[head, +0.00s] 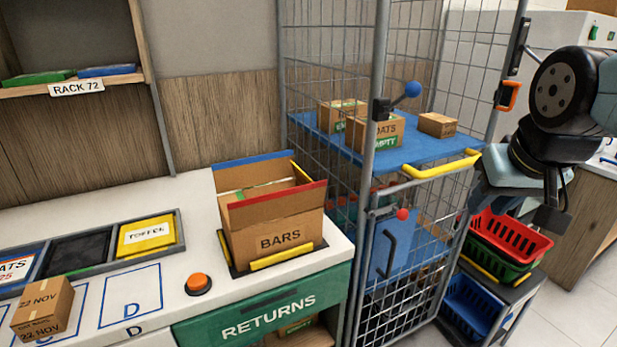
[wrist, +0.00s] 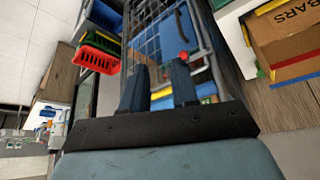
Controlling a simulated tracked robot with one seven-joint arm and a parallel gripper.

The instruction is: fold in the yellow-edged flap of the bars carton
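The bars carton (head: 278,238) stands upright on the white counter, its top open. Its blue-edged flap (head: 252,160) stands up at the back and its red-edged flap (head: 276,196) stands up at the front. A short yellow edge (head: 301,173) shows at the right side of the opening, partly hidden behind the red-edged flap. A green patch shows inside at left; I cannot tell what it is. In the wrist view the carton (wrist: 290,38) appears upside down at the upper right. My gripper (wrist: 158,88) is open and empty, well right of the carton in the head view.
A wire cage trolley (head: 373,170) with small cartons on a blue shelf stands between the carton and my arm. Its yellow handle (head: 442,165) sticks out. Yellow bars (head: 282,258) edge the carton's base holder. An orange button (head: 198,282) is at its left. Baskets (head: 510,235) stand at right.

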